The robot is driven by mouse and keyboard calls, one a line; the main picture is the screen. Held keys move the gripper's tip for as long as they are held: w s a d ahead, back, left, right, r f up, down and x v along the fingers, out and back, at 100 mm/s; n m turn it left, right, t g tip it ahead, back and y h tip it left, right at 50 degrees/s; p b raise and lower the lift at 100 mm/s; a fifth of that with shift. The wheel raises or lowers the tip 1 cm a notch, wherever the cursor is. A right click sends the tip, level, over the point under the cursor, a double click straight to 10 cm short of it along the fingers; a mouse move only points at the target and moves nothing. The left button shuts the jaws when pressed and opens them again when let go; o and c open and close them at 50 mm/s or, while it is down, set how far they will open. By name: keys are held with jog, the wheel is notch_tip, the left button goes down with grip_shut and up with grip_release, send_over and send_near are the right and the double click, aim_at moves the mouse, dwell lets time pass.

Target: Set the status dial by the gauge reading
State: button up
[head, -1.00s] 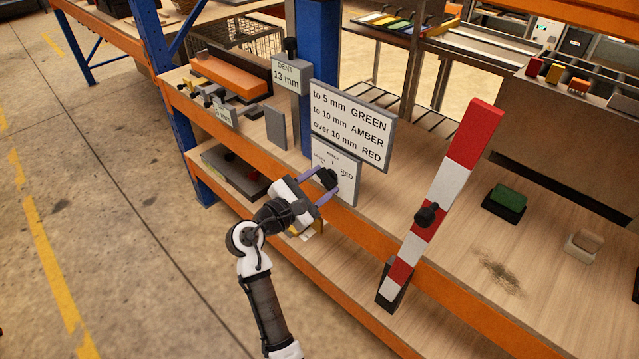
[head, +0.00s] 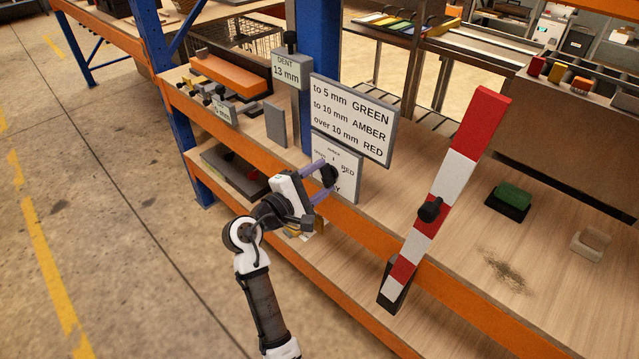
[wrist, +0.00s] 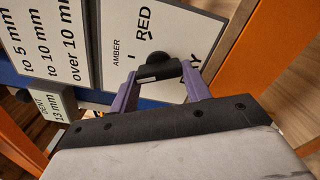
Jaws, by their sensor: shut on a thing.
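The dent gauge (head: 286,72) reads "DENT 13 mm". The rule sign (head: 352,118) says to 5 mm GREEN, to 10 mm AMBER, over 10 mm RED. The status dial panel (head: 347,158) hangs below it; AMBER and RED labels show, and another label ending in "Y" is partly hidden. My gripper (head: 321,179) is shut on the dark dial knob (head: 330,174). In the wrist view, the purple fingers of my gripper (wrist: 161,76) sit on both sides of the knob (wrist: 158,61). I cannot tell exactly which label the knob points at.
A red-and-white striped post (head: 455,178) with a black knob leans at the right. An orange shelf edge (head: 375,235) runs below the dial. A green-topped block (head: 512,195) and a tan block (head: 590,243) lie on the shelf.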

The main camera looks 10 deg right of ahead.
jog(key=shift+s+r+m+b, duration=0.1)
jog(key=shift+r+m+b, duration=0.05)
jog(key=shift+m+b, duration=3.65)
jog(key=shift+r+m+b, duration=0.15)
jog(key=shift+m+b, duration=2.5)
jog(key=shift+m, duration=2.25)
jog(key=shift+c, duration=0.2)
jog(key=shift+o, duration=0.2)
jog(key=o, duration=1)
jog(key=shift+r, duration=0.1)
jog(key=shift+c, duration=0.2)
